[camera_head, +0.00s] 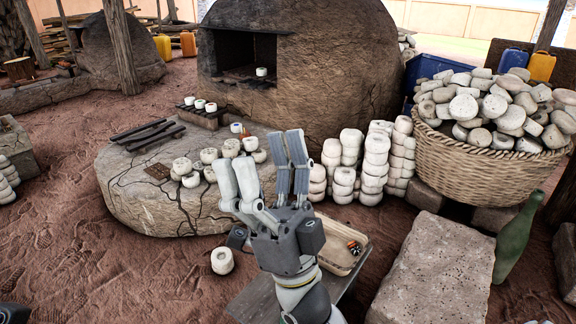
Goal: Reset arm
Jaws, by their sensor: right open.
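My right gripper (265,168) is raised in the middle of the view, with its fingers pointing up and away. Its fingers are spread apart and nothing shows between them. It appears in front of the round cracked stone slab (150,205) and hides part of it. My left gripper is not in view.
Several pale round pieces (182,166) stand on the slab, and stacks of them (375,165) stand at the kiln (325,65). A full wicker basket (480,158), a stone block (435,270) and a green bottle (513,245) are at right. A tray (337,258) lies behind my wrist.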

